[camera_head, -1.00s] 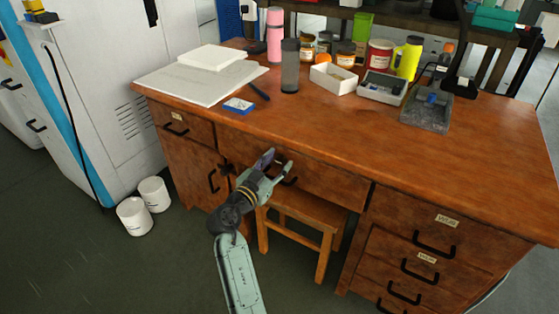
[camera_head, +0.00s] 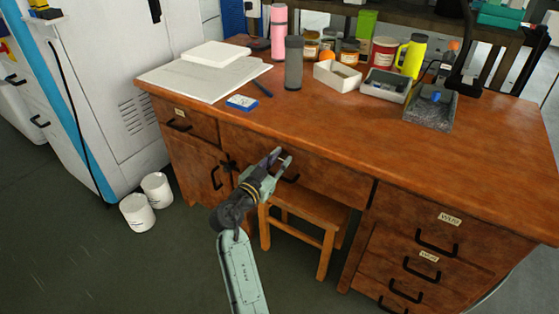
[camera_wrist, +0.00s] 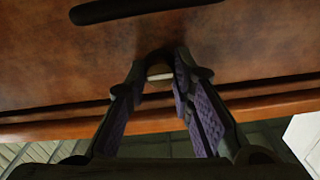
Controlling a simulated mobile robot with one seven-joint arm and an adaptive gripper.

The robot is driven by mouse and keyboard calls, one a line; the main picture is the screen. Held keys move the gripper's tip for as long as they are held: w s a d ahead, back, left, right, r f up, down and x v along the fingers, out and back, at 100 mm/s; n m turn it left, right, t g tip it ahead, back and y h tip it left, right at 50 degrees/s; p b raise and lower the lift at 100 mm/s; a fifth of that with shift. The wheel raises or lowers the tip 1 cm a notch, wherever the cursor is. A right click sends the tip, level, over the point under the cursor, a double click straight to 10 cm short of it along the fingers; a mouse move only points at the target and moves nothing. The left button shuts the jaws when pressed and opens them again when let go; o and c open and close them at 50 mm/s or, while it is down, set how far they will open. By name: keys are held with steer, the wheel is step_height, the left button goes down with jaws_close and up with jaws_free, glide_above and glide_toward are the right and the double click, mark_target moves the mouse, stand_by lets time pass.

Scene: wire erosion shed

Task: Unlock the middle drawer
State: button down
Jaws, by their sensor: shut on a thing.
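The middle drawer (camera_head: 335,180) is a wide brown wooden front under the desk top, and it sits closed. Its dark handle (camera_head: 291,179) is partly hidden by my gripper (camera_head: 282,157). My gripper is at the drawer front, near the upper edge and beside the handle. In the wrist view my gripper (camera_wrist: 162,74) has its purple-padded fingers closed in on a small key-like piece (camera_wrist: 159,73) at the drawer face. Only a pale edge and a dark rounded part of this piece show, so its turn angle cannot be told. The handle also shows in the wrist view (camera_wrist: 135,8).
A wooden stool (camera_head: 310,215) stands under the drawer. Drawers with labels (camera_head: 425,230) are at the right and a cupboard door (camera_head: 195,170) at the left. Bottles, jars and trays stand along the back of the desk top (camera_head: 340,120). White buckets (camera_head: 138,212) stand on the floor at left.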

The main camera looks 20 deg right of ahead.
steer(key=shift+n, duration=0.4)
steer(key=n, duration=0.8)
steer(key=shift+r+p, duration=0.1)
steer(key=shift+p, duration=0.25)
steer(key=n+p, duration=0.2)
steer(key=n, duration=0.3)
steer(key=shift+w+a+n+p, duration=0.1)
steer(key=shift+n+p, duration=1)
steer(key=shift+n, duration=0.9)
steer(key=c, duration=1.4)
jaws_free()
